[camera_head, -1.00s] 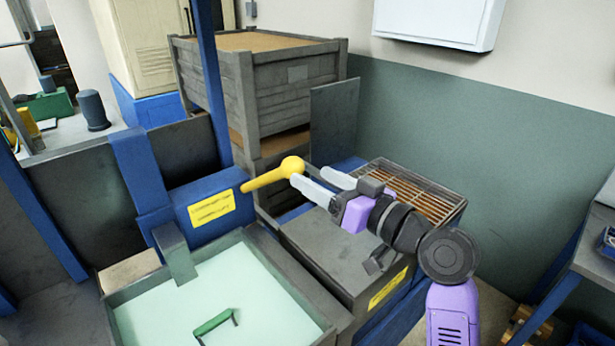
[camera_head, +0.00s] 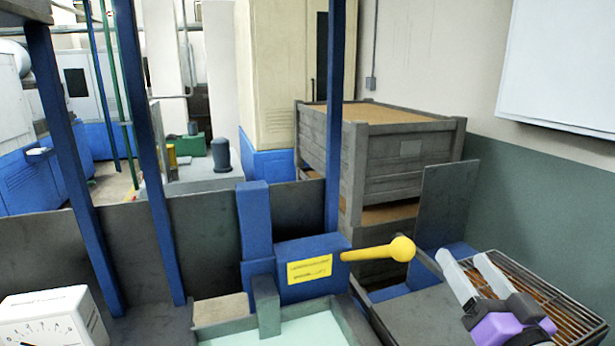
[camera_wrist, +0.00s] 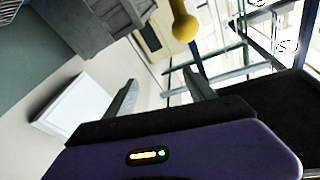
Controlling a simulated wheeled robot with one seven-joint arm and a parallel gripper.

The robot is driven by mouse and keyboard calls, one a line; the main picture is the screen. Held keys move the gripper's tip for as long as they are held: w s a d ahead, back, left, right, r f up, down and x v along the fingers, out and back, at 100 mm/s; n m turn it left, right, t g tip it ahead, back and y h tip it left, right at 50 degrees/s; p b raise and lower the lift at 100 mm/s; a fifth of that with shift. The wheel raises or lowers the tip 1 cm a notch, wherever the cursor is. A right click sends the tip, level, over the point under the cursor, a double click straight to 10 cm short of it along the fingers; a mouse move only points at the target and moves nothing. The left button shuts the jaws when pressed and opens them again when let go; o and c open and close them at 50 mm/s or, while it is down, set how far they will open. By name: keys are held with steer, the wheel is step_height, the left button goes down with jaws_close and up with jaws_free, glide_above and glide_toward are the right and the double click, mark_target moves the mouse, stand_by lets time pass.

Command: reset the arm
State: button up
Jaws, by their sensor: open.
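My gripper (camera_head: 470,277) is at the lower right of the head view, over the grey machine top beside the wire grate. Its two pale fingers are apart with nothing between them. The fingers also show apart and empty in the wrist view (camera_wrist: 160,92). The yellow ball-ended lever (camera_head: 385,251) sticks out to the right from the blue box with a yellow label. The ball is just left of the fingertips and looks apart from them. The lever also shows at the top of the wrist view (camera_wrist: 184,24). Most of my arm is out of the head frame.
The wire grate (camera_head: 560,315) lies right of my gripper. A grey upright panel (camera_head: 447,205) and a large grey crate (camera_head: 400,160) stand behind. A pale green basin (camera_head: 310,332) is at the bottom, and a dial scale (camera_head: 50,318) at lower left.

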steer(key=s+a+f+g, duration=0.1)
steer(key=s+a+f, duration=0.1)
steer(key=s+f, duration=0.5)
steer(key=s+a+f+n+g+h, duration=0.1)
steer(key=s+f, duration=0.6)
steer(key=s, duration=1.3)
steer(key=s+a+f+n+g+h, duration=0.1)
steer(key=s+a+f+g, duration=0.2)
steer(key=s+f, duration=0.4)
steer(key=s, duration=0.6)
steer(key=shift+s+a, duration=0.15)
steer(key=shift+a, duration=0.1)
